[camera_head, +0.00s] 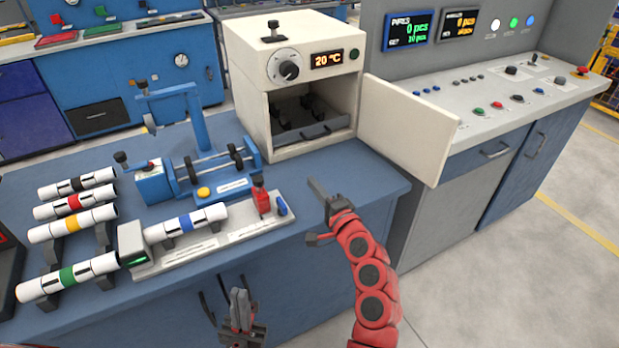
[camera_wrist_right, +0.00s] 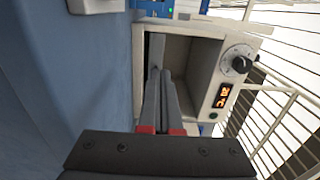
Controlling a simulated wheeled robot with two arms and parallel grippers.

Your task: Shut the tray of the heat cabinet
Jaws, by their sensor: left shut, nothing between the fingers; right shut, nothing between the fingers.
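The cream heat cabinet (camera_head: 343,92) stands at the back right of the blue bench, its door (camera_head: 408,128) swung open to the right. The dark grey tray (camera_head: 322,131) lies low in the chamber, its front edge near the opening; I cannot tell whether it is fully in. The cabinet shows sideways in the right wrist view (camera_wrist_right: 207,75). My right gripper (camera_head: 316,186) is shut and empty, in front of and below the opening, apart from the tray in the head view. Its fingers (camera_wrist_right: 160,75) point toward the opening. My left gripper (camera_head: 239,295) is shut and empty, low before the bench front.
A blue clamp fixture (camera_head: 152,184) and a grey fixture holding a blue-banded pipe (camera_head: 187,223) stand left of the cabinet. Several banded pipes lie on a rack at the far left. A control console (camera_head: 500,95) stands behind the open door. The bench before the cabinet is clear.

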